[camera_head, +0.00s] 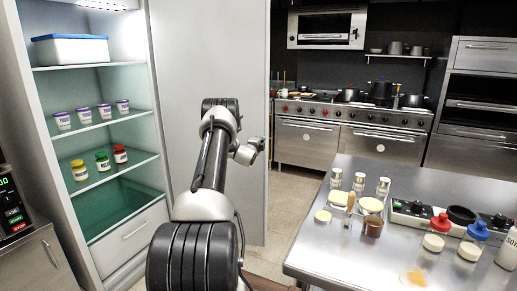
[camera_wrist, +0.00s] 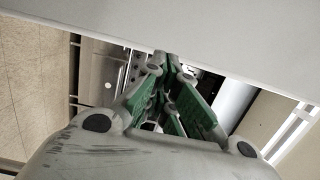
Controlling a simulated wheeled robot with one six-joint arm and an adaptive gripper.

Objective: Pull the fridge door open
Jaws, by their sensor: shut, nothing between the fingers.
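The fridge (camera_head: 75,211) stands at the left in the head view with its shelves in plain sight. Its pale door (camera_head: 185,55) stands wide open, swung to the right of the shelves. My gripper (camera_head: 256,146) is near the door's free edge, shut and empty. In the wrist view, the shut green-padded fingers (camera_wrist: 165,80) point at the edge of a pale flat panel (camera_wrist: 210,28), which looks like the door. I cannot tell whether they touch it. No door handle shows in either view.
The fridge holds a lidded box (camera_head: 70,50), white tubs (camera_head: 83,115) and jars (camera_head: 103,161). A steel counter (camera_head: 330,262) with bottles and food stands at the right. Ovens (camera_head: 310,143) line the back. Tiled floor (camera_head: 290,190) is clear between door and counter.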

